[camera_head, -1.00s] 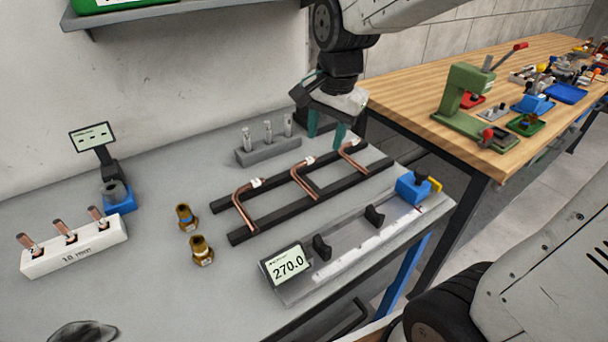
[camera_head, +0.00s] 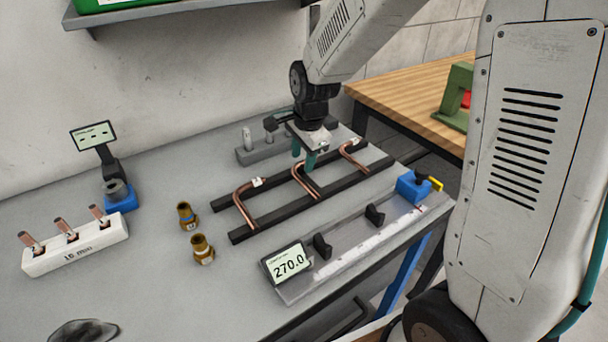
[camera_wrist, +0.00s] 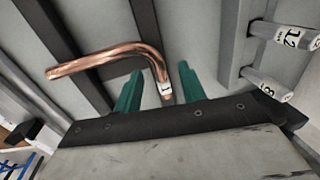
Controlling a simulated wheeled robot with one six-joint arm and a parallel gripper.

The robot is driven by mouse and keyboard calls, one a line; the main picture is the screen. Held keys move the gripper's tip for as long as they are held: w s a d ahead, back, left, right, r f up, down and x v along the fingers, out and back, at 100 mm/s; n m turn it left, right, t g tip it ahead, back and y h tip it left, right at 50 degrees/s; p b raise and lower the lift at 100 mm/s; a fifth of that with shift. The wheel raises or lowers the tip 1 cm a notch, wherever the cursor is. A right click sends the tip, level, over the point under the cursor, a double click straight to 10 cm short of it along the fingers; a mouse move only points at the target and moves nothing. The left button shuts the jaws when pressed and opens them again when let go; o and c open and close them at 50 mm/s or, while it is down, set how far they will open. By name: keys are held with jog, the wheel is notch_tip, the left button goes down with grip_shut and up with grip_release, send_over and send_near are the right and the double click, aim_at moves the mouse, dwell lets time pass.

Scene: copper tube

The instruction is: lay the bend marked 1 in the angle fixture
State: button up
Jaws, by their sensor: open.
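My gripper (camera_head: 303,157) is open over the middle of three copper bends on the black rack. In the wrist view its two green fingers (camera_wrist: 159,75) stand apart on either side of the tagged end of a bend (camera_wrist: 110,59). The tag appears to read 1; I cannot tell whether the fingers touch the tube. In the head view this middle bend (camera_head: 305,182) lies across the rack rails, its tagged end hidden by the gripper. Which device is the angle fixture is unclear; a grey one with a 270.0 display and black supports (camera_head: 345,245) stands in front.
Other bends lie left (camera_head: 244,211) and right (camera_head: 352,157) on the rack (camera_head: 282,211). A grey block with upright pegs (camera_head: 250,155) is behind. Brass fittings (camera_head: 187,215), a white holder (camera_head: 80,250) and a blue-based display device (camera_head: 118,197) stand left.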

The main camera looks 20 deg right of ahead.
jog(key=shift+f, duration=0.25)
grip_shut()
jog(key=shift+r, duration=0.1)
